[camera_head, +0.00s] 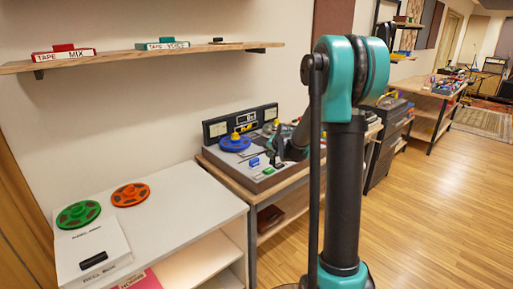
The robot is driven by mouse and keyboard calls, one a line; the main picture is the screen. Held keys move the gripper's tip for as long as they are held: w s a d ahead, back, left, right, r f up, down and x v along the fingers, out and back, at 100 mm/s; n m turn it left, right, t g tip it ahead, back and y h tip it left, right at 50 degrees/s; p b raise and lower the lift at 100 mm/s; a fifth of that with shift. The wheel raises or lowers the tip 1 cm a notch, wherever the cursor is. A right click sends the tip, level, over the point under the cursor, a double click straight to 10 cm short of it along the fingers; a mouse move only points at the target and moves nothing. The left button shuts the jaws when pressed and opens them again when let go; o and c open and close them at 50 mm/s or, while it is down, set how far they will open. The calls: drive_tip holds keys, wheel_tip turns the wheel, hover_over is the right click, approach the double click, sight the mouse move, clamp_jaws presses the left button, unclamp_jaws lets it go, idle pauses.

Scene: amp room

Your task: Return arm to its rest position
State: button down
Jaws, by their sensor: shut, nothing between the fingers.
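My arm stands large in the right half of the head view, with a teal elbow at the top and a dark link running down. Its far part reaches behind that link toward the tape machine (244,178). My gripper (272,152) is small and partly hidden there, over the right side of the machine's top. It is shut and I see nothing held. Whether it touches the machine, I cannot tell. A blue reel (234,144) with a yellow knob sits on the machine.
A wall shelf (140,58) holds tape boxes above. A white table (165,200) at left bears a green reel (78,214), an orange reel (131,194) and a white box (92,253). Dark cabinets (383,145) and a bench stand behind my arm. The wooden floor at right is open.

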drive_tip(key=s+d+f+n+g, duration=0.1)
drive_tip(key=s+f+n, duration=0.1)
drive_tip(key=s, duration=1.1)
drive_tip(key=s+d+f+n+g+h, duration=0.1)
drive_tip(key=s+f+n+g, duration=0.1)
drive_tip(key=s, duration=1.1)
drive_tip(key=s+d+f+n+g+h, duration=0.1)
drive_tip(key=s+f, duration=0.3)
drive_tip(key=s, duration=1)
drive_tip(key=shift+d+n+g, duration=0.3)
drive_tip(key=shift+d+n, duration=0.05)
drive_tip(key=shift+n, duration=0.35)
